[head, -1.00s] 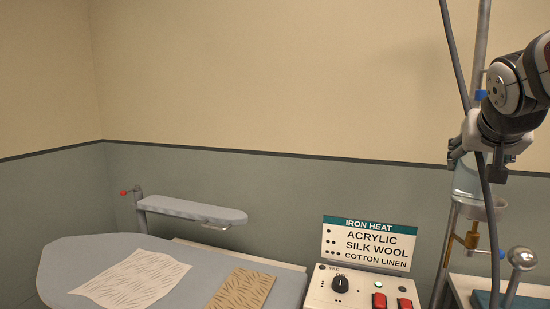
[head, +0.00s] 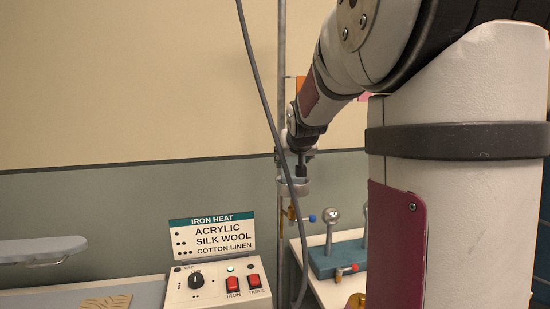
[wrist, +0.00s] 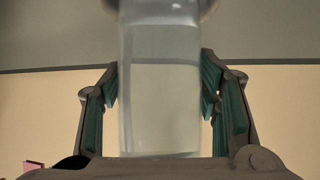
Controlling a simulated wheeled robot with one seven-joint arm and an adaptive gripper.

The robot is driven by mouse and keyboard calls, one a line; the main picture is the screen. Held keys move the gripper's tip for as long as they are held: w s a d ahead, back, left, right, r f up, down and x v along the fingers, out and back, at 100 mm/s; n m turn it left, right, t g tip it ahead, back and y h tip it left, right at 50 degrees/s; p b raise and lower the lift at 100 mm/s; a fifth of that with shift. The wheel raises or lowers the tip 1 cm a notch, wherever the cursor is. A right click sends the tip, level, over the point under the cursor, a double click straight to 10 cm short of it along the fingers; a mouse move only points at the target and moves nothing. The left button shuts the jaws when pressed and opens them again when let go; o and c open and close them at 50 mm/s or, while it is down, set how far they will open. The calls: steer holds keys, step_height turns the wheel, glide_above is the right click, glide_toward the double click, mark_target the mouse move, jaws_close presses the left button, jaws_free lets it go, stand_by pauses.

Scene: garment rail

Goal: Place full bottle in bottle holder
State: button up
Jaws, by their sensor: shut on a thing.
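A clear bottle (wrist: 160,105) stands between the teal-padded fingers of my gripper (wrist: 160,85) in the wrist view. The fingers are shut on its sides. Its far end meets a grey rounded part at the top edge of that view. In the head view my gripper (head: 301,150) points down, directly above the grey ring-shaped bottle holder (head: 295,187) on the pole. The bottle is mostly hidden there by my gripper and the cable. I cannot tell how far the bottle sits inside the ring.
A grey cable (head: 268,105) hangs in front of the pole (head: 282,70) and holder. A brass valve with a blue handle (head: 303,216) is just below. The control box (head: 215,287) and heat sign (head: 212,237) stand left; a teal block with metal knobs (head: 337,255) stands right.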

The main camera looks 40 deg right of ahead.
steer(key=shift+f, duration=0.15)
steer(key=o, duration=1.7)
steer(key=shift+f, duration=0.1)
steer(key=shift+o, duration=0.2)
steer(key=shift+r, duration=0.2)
steer(key=shift+s+a+r, duration=0.15)
steer(key=shift+s, duration=0.05)
steer(key=b+v, duration=0.2)
steer(key=v, duration=0.9)
steer(key=s+a+f+n+g+y, duration=0.1)
steer(key=s+a+f+n+y, duration=0.1)
steer(key=s+a+f, duration=0.3)
steer(key=s+a+f+n+g+y, duration=0.1)
steer(key=s+a+f, duration=0.4)
steer(key=a, duration=0.8)
steer(key=s+a+f+n+g+y, duration=0.1)
steer(key=s+a+f+n+y, duration=0.2)
steer(key=s+a+f, duration=0.3)
steer(key=s+a+n, duration=0.1)
steer(key=a, duration=0.3)
steer(key=shift+s+g+y, duration=0.4)
